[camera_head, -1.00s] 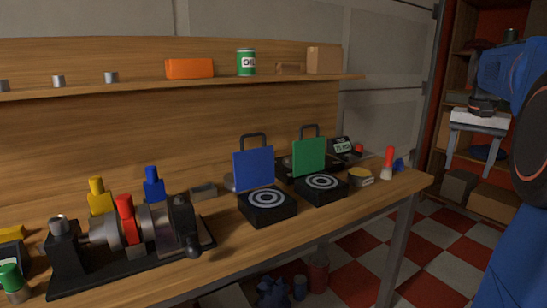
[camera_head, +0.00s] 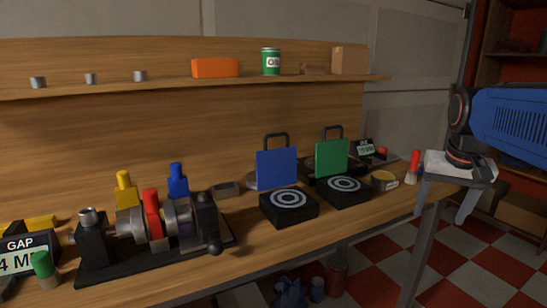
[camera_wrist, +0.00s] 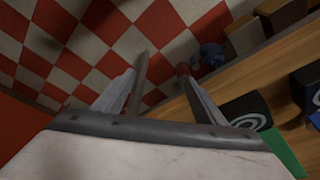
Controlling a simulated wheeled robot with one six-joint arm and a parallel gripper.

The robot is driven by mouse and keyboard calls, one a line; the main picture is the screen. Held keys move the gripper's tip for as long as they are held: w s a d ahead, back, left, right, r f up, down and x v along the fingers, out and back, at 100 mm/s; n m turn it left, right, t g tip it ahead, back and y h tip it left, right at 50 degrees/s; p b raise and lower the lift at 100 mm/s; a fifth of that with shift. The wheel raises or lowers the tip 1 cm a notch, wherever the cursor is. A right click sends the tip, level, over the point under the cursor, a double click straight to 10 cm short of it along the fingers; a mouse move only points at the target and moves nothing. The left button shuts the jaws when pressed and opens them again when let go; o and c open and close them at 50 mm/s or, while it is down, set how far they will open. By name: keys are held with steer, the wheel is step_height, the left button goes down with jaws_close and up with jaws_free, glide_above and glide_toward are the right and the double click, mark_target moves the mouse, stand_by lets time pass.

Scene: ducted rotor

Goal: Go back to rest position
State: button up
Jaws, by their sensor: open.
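My gripper (camera_head: 444,203) is at the right of the head view, past the bench's right end, with its fingers pointing down. It is open, and nothing shows between its fingers. In the wrist view my gripper (camera_wrist: 165,85) has its two fingers spread apart over the checkered floor and the bench edge. My blue arm reaches in from the right edge of the head view.
The wooden bench (camera_head: 345,226) carries a rotor fixture (camera_head: 150,235), a blue-panelled box (camera_head: 289,204), a green-panelled box (camera_head: 343,190) and a red-topped tool (camera_head: 413,166). A shelf (camera_head: 190,84) runs above. Checkered floor (camera_head: 455,262) lies open at right.

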steer(key=s+a+f+n+t+y, duration=0.1)
steer(key=s+a+f+n, duration=0.4)
steer(key=s+a+f, duration=0.8)
steer(key=shift+s+a+f+t, duration=0.3)
steer(key=shift+s+f+t, duration=0.1)
steer(key=shift+f, duration=0.55)
